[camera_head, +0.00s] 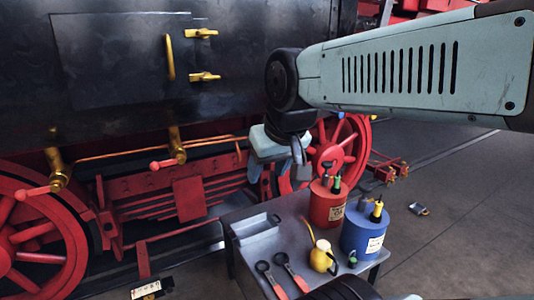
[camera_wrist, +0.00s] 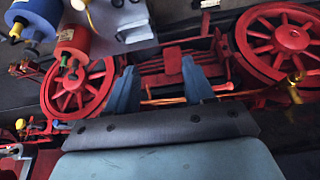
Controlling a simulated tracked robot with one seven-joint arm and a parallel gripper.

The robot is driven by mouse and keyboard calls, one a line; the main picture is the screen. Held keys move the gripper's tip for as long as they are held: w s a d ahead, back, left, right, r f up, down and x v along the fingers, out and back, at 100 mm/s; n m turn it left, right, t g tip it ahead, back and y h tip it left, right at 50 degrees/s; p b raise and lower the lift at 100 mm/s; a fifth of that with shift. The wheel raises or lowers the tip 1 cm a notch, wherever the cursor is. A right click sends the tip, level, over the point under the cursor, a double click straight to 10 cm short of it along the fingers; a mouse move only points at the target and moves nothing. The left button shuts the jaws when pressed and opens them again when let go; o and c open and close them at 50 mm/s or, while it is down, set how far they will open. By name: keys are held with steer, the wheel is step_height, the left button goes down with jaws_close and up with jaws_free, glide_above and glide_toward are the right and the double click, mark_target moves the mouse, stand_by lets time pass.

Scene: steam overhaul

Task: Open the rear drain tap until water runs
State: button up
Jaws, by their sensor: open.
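Two brass drain taps with red levers hang under the black locomotive body. One tap (camera_head: 57,175) is at the far left, its red lever (camera_head: 33,191) pointing left. The other tap (camera_head: 176,145) is nearer the middle, its red lever (camera_head: 163,164) also pointing left. I cannot tell which is the rear one. No running water shows at either. My gripper (camera_head: 276,174) is open and empty, to the right of both taps and apart from them. In the wrist view, my gripper (camera_wrist: 162,92) has its fingers spread, with one brass tap (camera_wrist: 294,90) off to the right.
A grey metal cart (camera_head: 255,240) stands at front centre with a red can (camera_head: 327,207), a blue can (camera_head: 363,235), a yellow oil can (camera_head: 321,256) and two dark tools with red handles. A copper pipe (camera_head: 120,153) runs between red wheels. Floor at right is mostly clear.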

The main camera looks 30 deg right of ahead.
steer(key=shift+o, duration=0.2)
steer(key=w+a+f+m+t+y, duration=0.1)
steer(key=w+a+m+t+y, duration=0.1)
steer(key=w, duration=1.2)
steer(key=shift+w+a+y, duration=0.4)
steer(key=shift+a+y, duration=0.1)
steer(key=shift+y, duration=0.1)
steer(key=w+d+f+m+t+h, duration=0.1)
steer(key=w+d+f+m+h, duration=0.3)
steer(key=w+f, duration=0.45)
steer(key=w+d+f+m+t+h, duration=0.1)
steer(key=w+d+f+m+h, duration=0.3)
steer(key=w, duration=0.8)
steer(key=s+d+f+m+g+h, duration=0.1)
steer(key=d+m+g+h, duration=0.4)
steer(key=d+h, duration=0.7)
steer(key=d+f, duration=0.1)
steer(key=d, duration=0.4)
steer(key=shift+d+m+g+h, duration=0.25)
steer(key=shift+m+g+h, duration=0.05)
steer(key=shift+m+h, duration=0.1)
steer(key=shift+s, duration=0.1)
jaws_close()
